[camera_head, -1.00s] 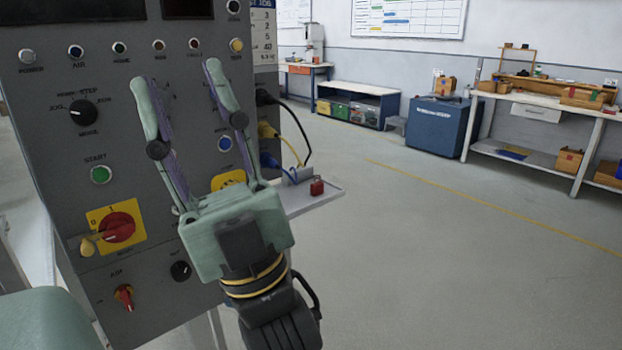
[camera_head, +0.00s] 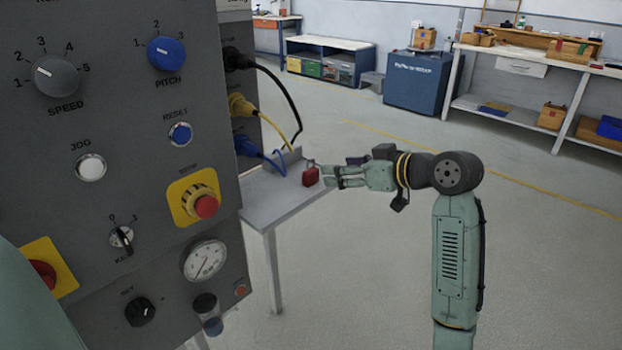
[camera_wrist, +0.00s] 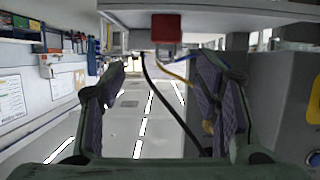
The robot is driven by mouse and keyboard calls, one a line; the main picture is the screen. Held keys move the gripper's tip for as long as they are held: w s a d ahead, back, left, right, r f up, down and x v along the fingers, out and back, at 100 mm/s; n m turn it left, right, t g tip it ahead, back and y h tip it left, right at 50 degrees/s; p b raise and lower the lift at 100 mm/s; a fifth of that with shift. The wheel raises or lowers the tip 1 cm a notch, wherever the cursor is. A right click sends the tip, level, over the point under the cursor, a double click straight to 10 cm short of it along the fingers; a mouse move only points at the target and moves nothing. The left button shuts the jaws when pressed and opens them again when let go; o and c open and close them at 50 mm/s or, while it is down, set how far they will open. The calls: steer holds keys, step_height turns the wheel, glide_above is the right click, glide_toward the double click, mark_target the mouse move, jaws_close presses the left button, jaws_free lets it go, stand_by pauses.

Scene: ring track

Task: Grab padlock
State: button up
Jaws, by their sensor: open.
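The red padlock (camera_head: 311,177) stands on the right end of the small grey shelf (camera_head: 270,200) beside the control cabinet. In the wrist view the padlock (camera_wrist: 166,28) is at the top, ahead of and between the spread fingers, with its surroundings looking upside down. My gripper (camera_head: 334,178) is just right of the padlock in the head view, pointing left at about its height. It is open and empty in the wrist view (camera_wrist: 160,70). In the head view the fingertips are very close to the padlock; I cannot tell whether they touch it.
The control cabinet (camera_head: 110,130) fills the left side. Black, yellow and blue cables (camera_head: 262,152) hang from it just behind the shelf. The floor right of the shelf is clear. A blue cabinet (camera_head: 421,82) and a workbench (camera_head: 520,70) stand far back.

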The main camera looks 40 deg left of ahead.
mark_target(309, 169)
steer(key=x, duration=0.2)
steer(key=p+x, duration=0.1)
steer(key=x, duration=0.2)
steer(key=shift+s+d+f, duration=0.1)
steer(key=shift+d+f, duration=0.1)
steer(key=shift+f, duration=0.1)
steer(key=x, duration=0.1)
steer(key=p+x, duration=0.1)
steer(key=x, duration=0.1)
steer(key=p+x, duration=0.1)
steer(key=x, duration=0.1)
steer(key=shift+s+a+r, duration=0.15)
steer(key=shift+s, duration=0.15)
steer(key=shift+a, duration=0.25)
steer(key=shift+c, duration=0.2)
steer(key=c, duration=1.2)
steer(key=shift+c, duration=0.2)
